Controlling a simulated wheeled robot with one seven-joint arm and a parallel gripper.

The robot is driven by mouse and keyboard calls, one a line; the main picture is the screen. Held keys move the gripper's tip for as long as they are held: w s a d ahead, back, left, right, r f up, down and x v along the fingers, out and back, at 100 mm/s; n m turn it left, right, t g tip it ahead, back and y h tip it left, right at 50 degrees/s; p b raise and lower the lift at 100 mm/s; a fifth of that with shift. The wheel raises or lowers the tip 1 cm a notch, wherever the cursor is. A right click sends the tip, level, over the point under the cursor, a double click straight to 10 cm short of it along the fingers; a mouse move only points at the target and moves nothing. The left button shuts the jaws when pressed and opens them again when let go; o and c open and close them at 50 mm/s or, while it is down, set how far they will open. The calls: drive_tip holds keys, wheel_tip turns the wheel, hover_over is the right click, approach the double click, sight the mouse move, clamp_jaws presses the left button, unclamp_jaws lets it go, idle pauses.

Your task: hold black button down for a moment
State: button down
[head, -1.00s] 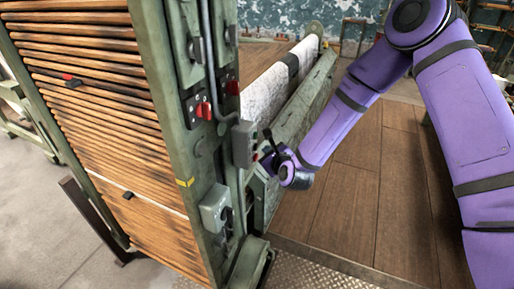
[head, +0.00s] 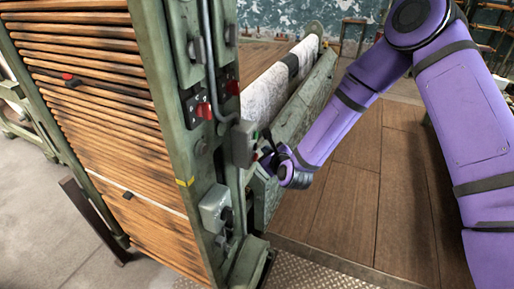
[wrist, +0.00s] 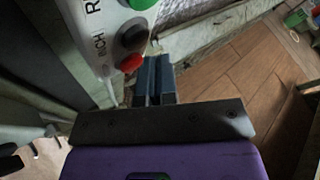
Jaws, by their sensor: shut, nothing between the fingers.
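The black button (wrist: 134,38) is on a pale control box (wrist: 98,32) in the wrist view, beside the letters "INCH". It sits between a green button (wrist: 142,4) and a red button (wrist: 130,63). The box also shows in the head view (head: 243,144), on the side of the green machine post. My gripper (wrist: 153,62) is shut and empty. Its fingertips are just below and right of the black button in the wrist view, beside the red one. I cannot tell whether they touch anything. In the head view my gripper (head: 264,152) is close to the box's right side.
A grey switch box (head: 214,208) is lower on the post (head: 172,125), and red switches (head: 203,110) are above. A pale fabric roll (head: 265,95) lies behind the control box. Wooden floor (head: 340,205) is open to the right.

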drive_tip(key=shift+w+a, duration=0.1)
drive_tip(key=shift+a, duration=0.15)
drive_tip(key=shift+w+a, duration=0.2)
drive_tip(key=shift+a, duration=0.3)
idle(0.8)
drive_tip(key=shift+d, duration=0.1)
idle(2.5)
drive_tip(key=shift+s+d, duration=0.35)
drive_tip(key=shift+d, duration=0.4)
drive_tip(key=shift+s+d, duration=0.3)
drive_tip(key=shift+d, duration=0.5)
drive_tip(key=shift+s+d, duration=0.25)
drive_tip(key=shift+d, duration=0.55)
drive_tip(key=shift+s+d, duration=0.3)
drive_tip(key=shift+d, duration=0.5)
